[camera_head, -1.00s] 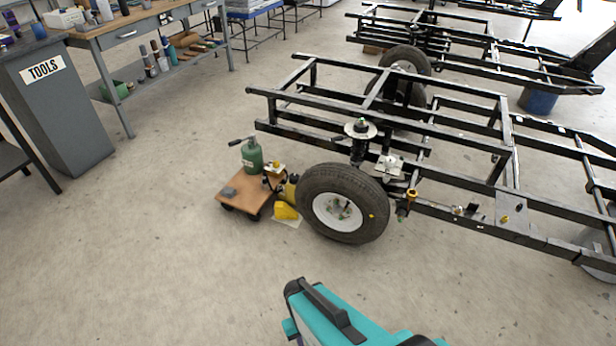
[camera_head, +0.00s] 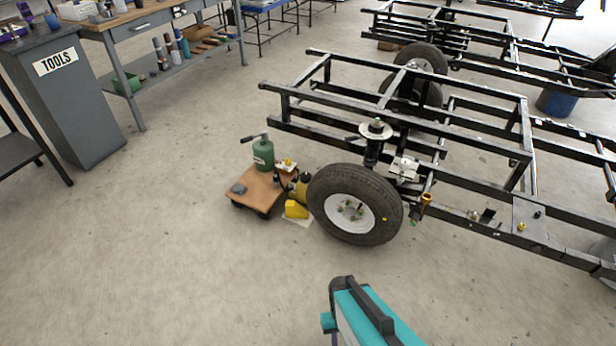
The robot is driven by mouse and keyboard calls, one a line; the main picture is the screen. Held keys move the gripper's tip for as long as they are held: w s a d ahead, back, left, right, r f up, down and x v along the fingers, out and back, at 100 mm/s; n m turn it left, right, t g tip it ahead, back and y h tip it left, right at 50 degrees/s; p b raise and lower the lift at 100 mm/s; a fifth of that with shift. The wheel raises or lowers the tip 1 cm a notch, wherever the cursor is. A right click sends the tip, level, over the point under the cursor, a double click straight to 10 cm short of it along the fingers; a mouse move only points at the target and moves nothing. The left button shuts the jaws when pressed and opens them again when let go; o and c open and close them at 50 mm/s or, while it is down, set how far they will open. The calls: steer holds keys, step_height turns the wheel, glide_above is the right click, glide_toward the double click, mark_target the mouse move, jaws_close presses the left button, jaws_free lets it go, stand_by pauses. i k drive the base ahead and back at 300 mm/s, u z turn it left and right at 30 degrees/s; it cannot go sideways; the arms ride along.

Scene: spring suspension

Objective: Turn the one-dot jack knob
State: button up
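A green hand pump or jack bottle (camera_head: 263,154) with a dark lever stands on a small wooden dolly (camera_head: 258,194) left of the wheel. A small yellow knob (camera_head: 288,162) sits on a pale plate at the dolly's right edge. A yellow jack body (camera_head: 301,188) stands between the dolly and the tyre. No dot marks can be made out on any knob, so I cannot tell which has one dot. A teal and black part, apparently of my arm, shows at the bottom, well short of the dolly. My gripper's fingers are not visible.
A wheel with a black tyre (camera_head: 333,222) stands at the near side of a black trailer frame (camera_head: 390,110). A yellow chock (camera_head: 296,209) lies beside it. A grey TOOLS cabinet (camera_head: 80,110) and a workbench (camera_head: 150,15) stand left. The near floor is clear.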

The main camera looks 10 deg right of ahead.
mark_target(305, 177)
steer(key=u, duration=0.05)
steer(key=i, duration=1)
steer(key=z, duration=0.05)
